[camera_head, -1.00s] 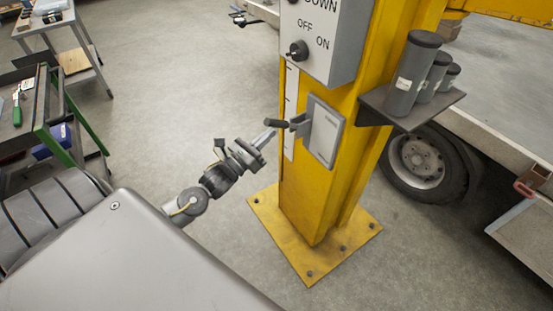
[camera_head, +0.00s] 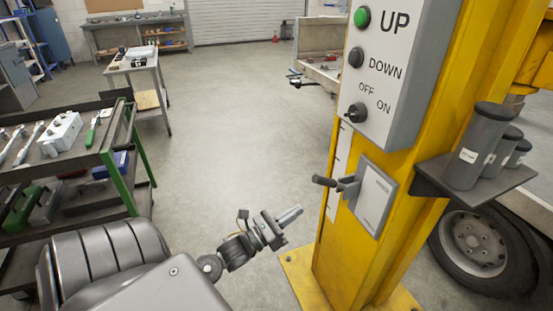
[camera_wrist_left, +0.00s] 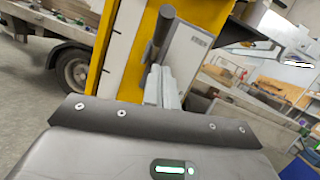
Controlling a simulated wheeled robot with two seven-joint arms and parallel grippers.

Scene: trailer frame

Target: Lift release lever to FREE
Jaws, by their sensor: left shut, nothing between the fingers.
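The release lever (camera_head: 324,181) has a dark cylindrical handle on a grey arm. It sticks out to the left from a light grey plate (camera_head: 376,196) on the yellow post. My left gripper (camera_head: 297,211) is shut and empty, below and to the left of the handle, with a visible gap in the head view. In the left wrist view the closed fingers (camera_wrist_left: 160,88) point toward the plate, and the dark handle (camera_wrist_left: 163,32) shows above their tips. Whether they touch the lever cannot be told there. My right gripper is not in view.
A control box (camera_head: 390,70) with UP, DOWN and OFF/ON controls sits above the lever. A shelf (camera_head: 475,185) with dark cylinders juts out right of the post. A tool cart (camera_head: 110,155) stands at left. Open floor lies left of the post.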

